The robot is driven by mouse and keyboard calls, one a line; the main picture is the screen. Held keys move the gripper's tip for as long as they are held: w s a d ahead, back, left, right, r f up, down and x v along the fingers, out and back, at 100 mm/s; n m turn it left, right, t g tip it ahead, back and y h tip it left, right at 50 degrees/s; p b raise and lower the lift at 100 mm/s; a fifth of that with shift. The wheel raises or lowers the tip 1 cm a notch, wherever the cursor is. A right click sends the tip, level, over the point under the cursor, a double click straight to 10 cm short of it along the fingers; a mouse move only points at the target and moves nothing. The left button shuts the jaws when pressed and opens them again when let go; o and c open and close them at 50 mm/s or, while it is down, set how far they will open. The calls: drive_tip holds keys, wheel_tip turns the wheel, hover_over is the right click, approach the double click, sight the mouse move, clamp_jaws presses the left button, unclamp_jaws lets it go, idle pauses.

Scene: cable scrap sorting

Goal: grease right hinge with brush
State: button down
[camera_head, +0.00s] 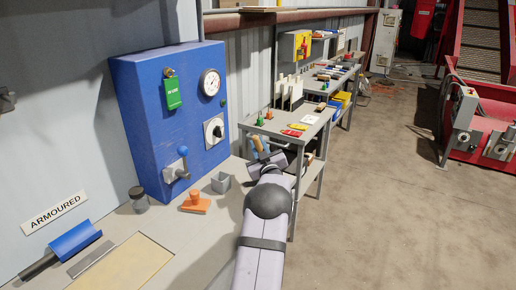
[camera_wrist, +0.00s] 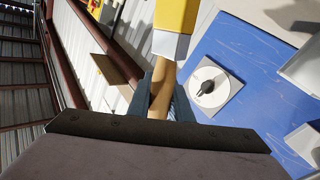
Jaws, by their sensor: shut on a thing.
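My gripper (camera_wrist: 163,98) is shut on the tan handle of the brush (camera_wrist: 161,78). A pale grey band and a yellow end (camera_wrist: 176,14) extend beyond the handle, toward the top of the wrist view. In the head view, my gripper (camera_head: 263,155) is right of the blue cabinet (camera_head: 150,130), with the tan handle (camera_head: 258,144) sticking up from it. The brush's far end is hard to make out there. I cannot identify the right hinge in either view.
The cabinet carries a gauge (camera_head: 210,82), a green tag (camera_head: 173,93) and a rotary switch (camera_head: 214,131), also seen in the wrist view (camera_wrist: 209,87). An orange stamp-like object (camera_head: 196,203), a grey cup (camera_head: 221,182) and a dark jar (camera_head: 139,199) stand on the bench. Cluttered benches extend behind.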

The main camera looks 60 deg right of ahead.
drive_tip(key=shift+r+p, duration=1.05)
drive_tip(key=shift+r, duration=1.25)
drive_tip(key=a+r, duration=0.3)
drive_tip(key=r, duration=0.3)
drive_tip(key=s+a+f+m+g+h+p, duration=0.1)
drive_tip(key=s+a+f, duration=0.2)
drive_tip(key=a+f, duration=0.15)
drive_tip(key=s+a+f+m+g+h, duration=0.1)
drive_tip(key=s+a+f, duration=0.25)
drive_tip(key=a, duration=0.25)
drive_tip(key=w+a+f+n+t+y+p, duration=0.1)
drive_tip(key=w+a+f+p, duration=0.15)
drive_tip(key=a, duration=0.55)
drive_tip(key=w+a+f+n+t+y+p, duration=0.1)
drive_tip(key=w+a+n+t+y, duration=0.15)
drive_tip(key=a, duration=0.55)
drive_tip(key=w+a+f+n+y+p, duration=0.15)
drive_tip(key=w+a, duration=0.25)
drive_tip(key=a, duration=0.4)
drive_tip(key=w+a+r+n+t+y+p, duration=0.2)
drive_tip(key=a+y, duration=0.3)
drive_tip(key=a, duration=0.8)
drive_tip(key=w+a+r+n+t+y+p, duration=0.2)
drive_tip(key=w+a+n+y+p, duration=0.1)
drive_tip(key=a, duration=1.1)
drive_tip(key=shift+w+a+r+n+y, duration=0.25)
drive_tip(key=shift+w+n+y, duration=0.3)
drive_tip(key=shift+y, duration=0.55)
